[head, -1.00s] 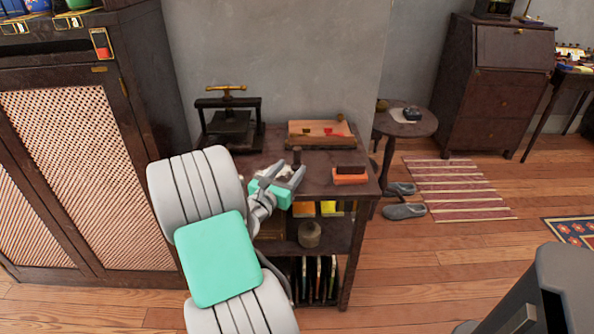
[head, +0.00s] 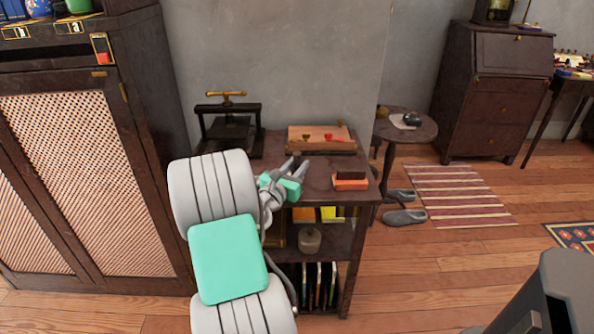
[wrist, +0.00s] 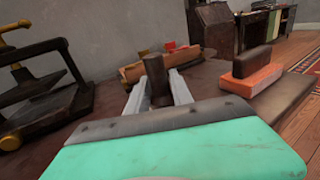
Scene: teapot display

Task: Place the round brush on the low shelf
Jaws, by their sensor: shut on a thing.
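In the head view the round brush (head: 296,158) shows only as a small dark piece between the fingertips. The low shelf (head: 337,240) is under the tabletop, with a round grey-brown knobbed object (head: 310,239) on it.
On the tabletop are a black press with a brass handle (head: 228,125), a wooden tray (head: 320,140) and an orange-and-dark block (head: 350,181). Yellow and orange items (head: 318,214) sit at the low shelf's back. Upright thin books (head: 318,285) fill the space below. A tall cabinet (head: 70,170) stands left.

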